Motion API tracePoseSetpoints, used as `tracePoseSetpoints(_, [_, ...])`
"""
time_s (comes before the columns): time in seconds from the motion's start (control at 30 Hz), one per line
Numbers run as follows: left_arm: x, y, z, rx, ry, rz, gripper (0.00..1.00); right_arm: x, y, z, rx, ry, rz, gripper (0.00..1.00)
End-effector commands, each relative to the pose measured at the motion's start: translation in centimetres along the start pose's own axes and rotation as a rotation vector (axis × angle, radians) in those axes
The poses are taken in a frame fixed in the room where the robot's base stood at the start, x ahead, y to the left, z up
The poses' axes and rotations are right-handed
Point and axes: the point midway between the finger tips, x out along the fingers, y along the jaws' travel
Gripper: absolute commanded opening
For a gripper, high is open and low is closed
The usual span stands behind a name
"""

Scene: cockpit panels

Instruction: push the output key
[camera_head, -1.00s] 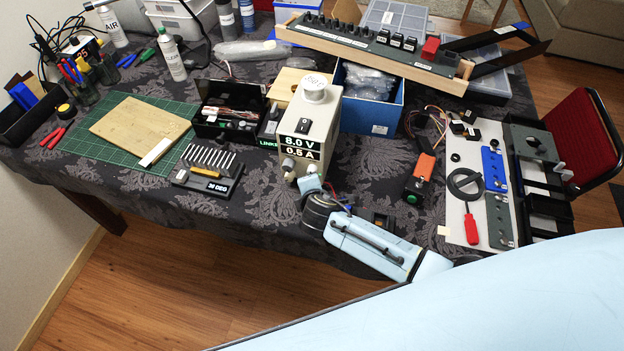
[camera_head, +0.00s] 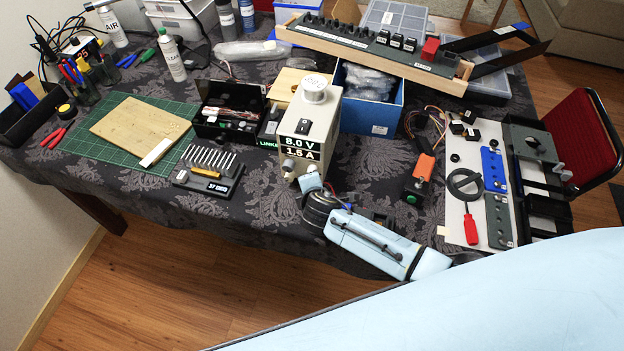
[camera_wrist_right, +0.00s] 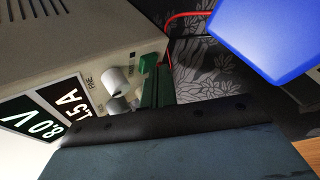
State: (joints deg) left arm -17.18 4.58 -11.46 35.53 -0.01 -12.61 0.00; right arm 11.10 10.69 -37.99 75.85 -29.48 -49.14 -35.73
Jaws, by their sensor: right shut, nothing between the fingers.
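The power supply (camera_head: 309,130) stands upright on the table, its front display reading 8.0 V and 1.5 A. In the right wrist view its pale case (camera_wrist_right: 85,45) fills the upper left, with grey knobs (camera_wrist_right: 117,80) and a small green key (camera_wrist_right: 148,63) on the front. I cannot read a label on that key, so I cannot tell whether it is the output key. My right gripper (camera_wrist_right: 159,87) is shut and empty, close to the green key; contact is unclear. In the head view my right wrist sits just before the supply's lower front. My left gripper is out of view.
A bit set (camera_head: 208,175) and green cutting mat (camera_head: 120,135) lie left of the supply. A blue box (camera_head: 372,119) stands behind it. An orange-and-black device (camera_head: 420,175) lies to the right. A bright blue shape (camera_wrist_right: 272,40) fills the wrist view's upper right.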

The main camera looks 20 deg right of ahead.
Motion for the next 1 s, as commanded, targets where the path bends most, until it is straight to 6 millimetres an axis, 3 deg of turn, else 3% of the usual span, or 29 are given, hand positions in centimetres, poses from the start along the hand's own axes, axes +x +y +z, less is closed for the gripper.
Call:
tracePoseSetpoints(0.47, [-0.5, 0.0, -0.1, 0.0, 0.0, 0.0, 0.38, -0.7, -0.6, -0.5, -0.001, 0.001, -0.002, 0.0])
tracePoseSetpoints(1.0, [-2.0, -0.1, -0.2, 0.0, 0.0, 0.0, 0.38, -4.3, -3.1, -3.1, -0.001, 0.001, -0.002, 0.0])
